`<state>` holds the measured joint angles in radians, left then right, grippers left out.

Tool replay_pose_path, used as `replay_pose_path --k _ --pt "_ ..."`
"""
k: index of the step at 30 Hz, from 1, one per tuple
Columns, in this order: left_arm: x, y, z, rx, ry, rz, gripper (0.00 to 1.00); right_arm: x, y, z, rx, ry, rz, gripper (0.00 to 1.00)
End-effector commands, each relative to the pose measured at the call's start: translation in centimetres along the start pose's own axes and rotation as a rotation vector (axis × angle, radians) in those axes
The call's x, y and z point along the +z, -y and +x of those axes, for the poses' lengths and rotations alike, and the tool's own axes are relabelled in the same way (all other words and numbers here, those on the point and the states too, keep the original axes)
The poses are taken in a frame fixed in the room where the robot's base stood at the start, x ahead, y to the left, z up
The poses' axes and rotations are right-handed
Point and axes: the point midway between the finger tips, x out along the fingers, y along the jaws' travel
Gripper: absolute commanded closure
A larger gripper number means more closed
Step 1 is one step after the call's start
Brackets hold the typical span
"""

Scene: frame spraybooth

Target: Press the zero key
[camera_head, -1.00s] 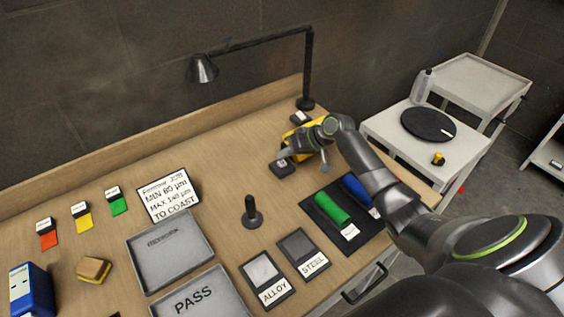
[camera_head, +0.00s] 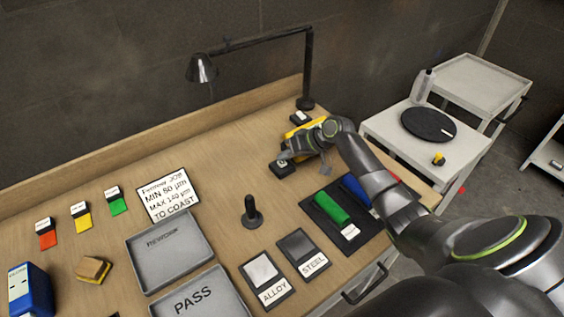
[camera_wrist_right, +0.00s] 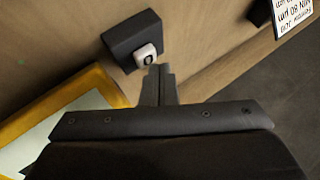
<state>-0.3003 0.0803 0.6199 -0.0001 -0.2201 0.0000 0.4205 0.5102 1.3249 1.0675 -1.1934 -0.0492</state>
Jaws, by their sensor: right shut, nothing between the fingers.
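The zero key is a small white key marked 0 (camera_wrist_right: 146,56) on a dark block (camera_wrist_right: 128,38), lying on the wooden bench. In the head view the dark block (camera_head: 279,169) sits near the back right of the bench. My right gripper (camera_wrist_right: 160,72) is shut and empty, its fingertips right beside the key's edge in the wrist view. I cannot tell whether they touch it. In the head view my right gripper (camera_head: 288,156) is just above and behind the block and partly covers it. My left gripper is not in view.
A yellow-framed object (camera_wrist_right: 60,105) lies close to my right gripper. A lamp (camera_head: 307,75) stands behind it. A black peg (camera_head: 252,213), green and blue rolls on a dark mat (camera_head: 318,217), and grey trays (camera_head: 168,251) stand nearer. The bench between the lamp and job card (camera_head: 168,198) is clear.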

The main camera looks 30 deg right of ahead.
Motion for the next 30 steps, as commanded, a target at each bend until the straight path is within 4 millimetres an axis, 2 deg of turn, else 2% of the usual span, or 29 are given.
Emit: replay_pose_path --k 30 --pt "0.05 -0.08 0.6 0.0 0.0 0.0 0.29 0.62 -0.56 0.78 0.0 0.001 0.001 1.0"
